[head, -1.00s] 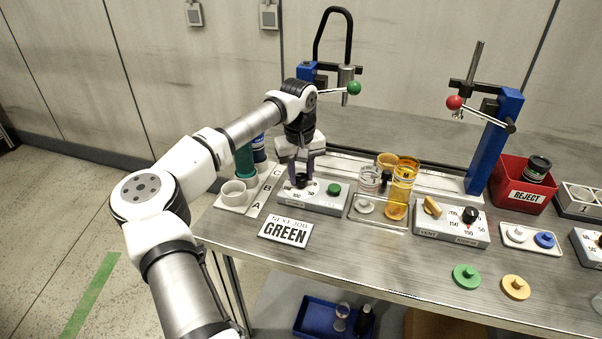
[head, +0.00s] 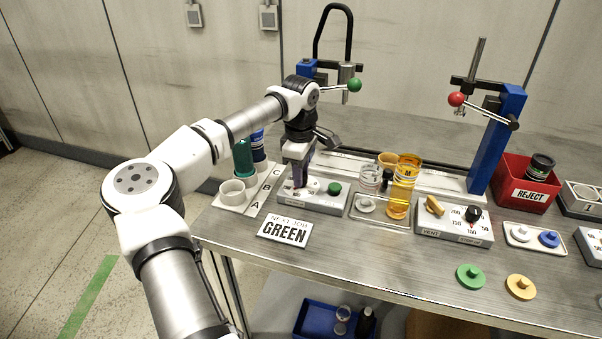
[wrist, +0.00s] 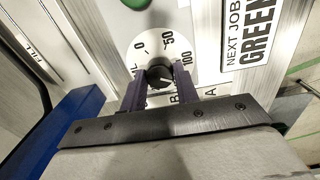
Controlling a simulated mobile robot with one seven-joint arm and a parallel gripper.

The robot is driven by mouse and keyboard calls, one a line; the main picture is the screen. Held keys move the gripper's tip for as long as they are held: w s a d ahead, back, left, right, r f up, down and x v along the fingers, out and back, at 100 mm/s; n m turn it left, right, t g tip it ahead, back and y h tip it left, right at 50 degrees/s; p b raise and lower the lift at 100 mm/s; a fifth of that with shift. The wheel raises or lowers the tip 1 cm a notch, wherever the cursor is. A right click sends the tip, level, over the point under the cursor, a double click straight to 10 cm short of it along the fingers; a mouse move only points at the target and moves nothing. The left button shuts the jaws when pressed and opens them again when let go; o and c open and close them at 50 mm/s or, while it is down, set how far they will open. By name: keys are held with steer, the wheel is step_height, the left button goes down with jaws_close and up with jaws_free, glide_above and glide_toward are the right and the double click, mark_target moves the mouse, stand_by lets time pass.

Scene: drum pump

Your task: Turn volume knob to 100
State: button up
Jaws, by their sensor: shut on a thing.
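The black volume knob (wrist: 160,72) sits on a white round dial (wrist: 146,44) marked 0, 50 and 100 in the wrist view. My gripper (wrist: 160,82) has its two purple fingers on either side of the knob and is shut on it. A small light mark shows on the knob, but its exact reading is unclear. In the head view my gripper (head: 299,178) points down over the left grey control box (head: 322,204), and its fingers mostly hide the knob. A green button (head: 335,188) is on the same box, right of the knob.
The NEXT JOB GREEN sign (head: 285,229) lies in front of the box. A blue post stand (head: 306,70) rises behind.

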steer(key=n, duration=0.5)
steer(key=shift+n+b, duration=0.3)
steer(key=shift+b, duration=0.05)
stand_by(0.4)
steer(key=o, duration=1)
steer(key=shift+c, duration=0.2)
step_height(320, 180, up, 14)
steer(key=b, duration=0.1)
steer(key=shift+s, duration=0.2)
